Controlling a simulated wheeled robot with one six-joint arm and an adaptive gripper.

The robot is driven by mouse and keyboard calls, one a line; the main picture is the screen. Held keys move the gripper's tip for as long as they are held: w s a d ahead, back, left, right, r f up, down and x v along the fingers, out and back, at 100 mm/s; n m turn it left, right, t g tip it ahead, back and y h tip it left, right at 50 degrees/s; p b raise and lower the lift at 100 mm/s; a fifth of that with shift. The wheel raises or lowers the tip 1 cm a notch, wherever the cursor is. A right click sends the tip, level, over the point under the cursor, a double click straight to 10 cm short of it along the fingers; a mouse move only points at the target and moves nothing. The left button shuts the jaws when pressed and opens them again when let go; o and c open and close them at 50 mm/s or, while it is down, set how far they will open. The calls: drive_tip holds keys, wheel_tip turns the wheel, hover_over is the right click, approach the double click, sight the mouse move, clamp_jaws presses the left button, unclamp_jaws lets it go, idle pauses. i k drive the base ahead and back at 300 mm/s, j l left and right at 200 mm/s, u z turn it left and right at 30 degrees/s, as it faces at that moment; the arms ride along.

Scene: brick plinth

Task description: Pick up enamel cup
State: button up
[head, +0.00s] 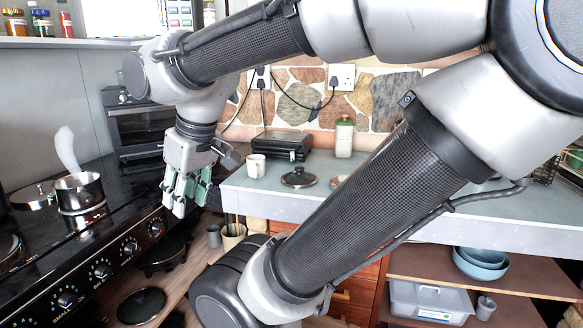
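A white cup (256,166), which looks like the enamel cup, stands upright on the grey-blue counter near its left end. My gripper (186,198) hangs pointing down to the left of the cup, over the gap between the stove and the counter. Its green-padded fingers hang apart, with nothing visible between them. The gripper is clear of the cup.
A glass pot lid (298,177) lies right of the cup, with a black appliance (281,146) and a jar (344,137) behind. A steel pot (80,193) stands on the black stove (120,215) at left. Utensils stand in a container (233,236) below the counter.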

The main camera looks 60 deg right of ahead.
sight(256, 163)
drive_tip(key=z, duration=1.45)
drive_tip(key=j, duration=0.35)
drive_tip(key=i+j, duration=0.15)
drive_tip(key=j, duration=0.6)
drive_tip(key=i+u, duration=0.05)
